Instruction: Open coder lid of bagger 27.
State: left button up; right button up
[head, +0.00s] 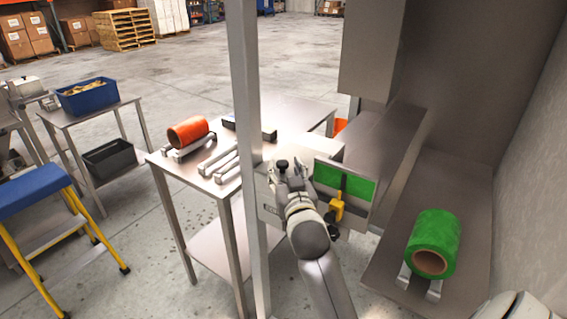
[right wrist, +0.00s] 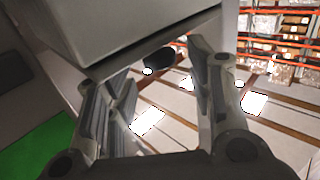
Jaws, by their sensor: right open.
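The coder of the bagger looks like a small grey box (head: 268,207) on the machine frame, with a black knob (head: 282,163) by its top. My right gripper (head: 290,175) is at this box, and my arm hides part of it. In the right wrist view my right gripper (right wrist: 152,85) is open. A pale grey box-shaped part (right wrist: 130,30) fills the upper left there, with a dark round knob (right wrist: 159,59) at its lower edge between the spread fingers. I cannot tell whether the fingers touch it. No bagger number is readable. My left gripper is not in view.
A steel upright (head: 245,120) stands close left of my right arm. A green film panel (head: 345,183) with a yellow clamp (head: 337,207) is just right. A green roll (head: 432,243) lies further right. A steel table (head: 205,178) holds an orange roll (head: 187,131).

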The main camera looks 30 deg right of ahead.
jog(key=shift+x, duration=1.25)
jog(key=shift+c, duration=0.3)
grip_shut()
